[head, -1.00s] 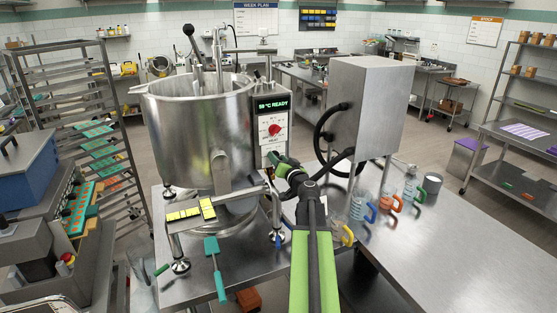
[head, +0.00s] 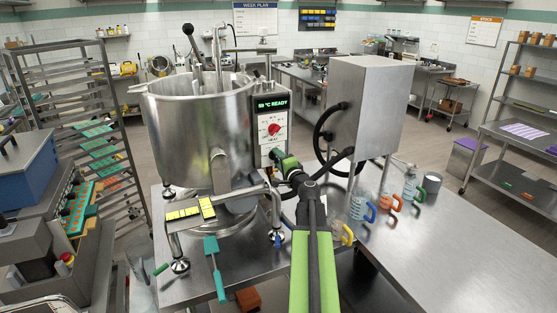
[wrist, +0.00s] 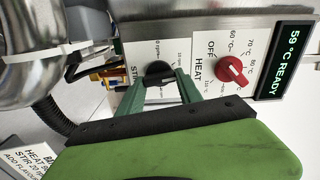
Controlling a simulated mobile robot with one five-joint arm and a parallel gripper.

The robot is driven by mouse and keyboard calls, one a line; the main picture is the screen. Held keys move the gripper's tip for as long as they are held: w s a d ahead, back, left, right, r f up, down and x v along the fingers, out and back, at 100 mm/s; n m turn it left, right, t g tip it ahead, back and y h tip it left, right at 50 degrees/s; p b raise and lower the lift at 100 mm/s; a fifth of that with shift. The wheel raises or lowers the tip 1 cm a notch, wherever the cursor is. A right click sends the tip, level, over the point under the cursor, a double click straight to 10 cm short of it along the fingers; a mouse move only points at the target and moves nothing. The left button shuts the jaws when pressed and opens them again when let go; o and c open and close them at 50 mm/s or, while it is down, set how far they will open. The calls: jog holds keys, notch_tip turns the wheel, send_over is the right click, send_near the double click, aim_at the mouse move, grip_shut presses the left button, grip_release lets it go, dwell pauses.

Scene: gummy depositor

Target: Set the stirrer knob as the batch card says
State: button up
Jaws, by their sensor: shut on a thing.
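The stirrer knob (wrist: 158,73) is a black round knob on a white dial plate marked STIR, seen sideways in the wrist view. My gripper (wrist: 166,86) has its green fingers shut on this knob, and they hide part of it and its scale. The knob's exact setting cannot be read. In the head view, my gripper (head: 277,154) is at the lower part of the control panel, hiding the knob. A batch card (wrist: 25,158) is cut off at the wrist view's lower left; "HEAT", "STIR 20" and "ADD FLAV" show.
The red heat knob (wrist: 230,70) is close beside the stirrer knob; it also shows in the head view (head: 274,129). The display (head: 272,105) reads 59 °C READY. A steel kettle (head: 195,130) stands left of the panel, and a steel box (head: 365,105) stands right.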

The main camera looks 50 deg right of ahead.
jog(key=shift+s+f+m, duration=0.1)
jog(key=shift+f+m, duration=0.05)
jog(key=shift+m, duration=1.7)
jog(key=shift+f+m, duration=0.1)
jog(key=shift+m, duration=1.75)
jog(key=o, duration=1.4)
jog(key=shift+a, duration=0.1)
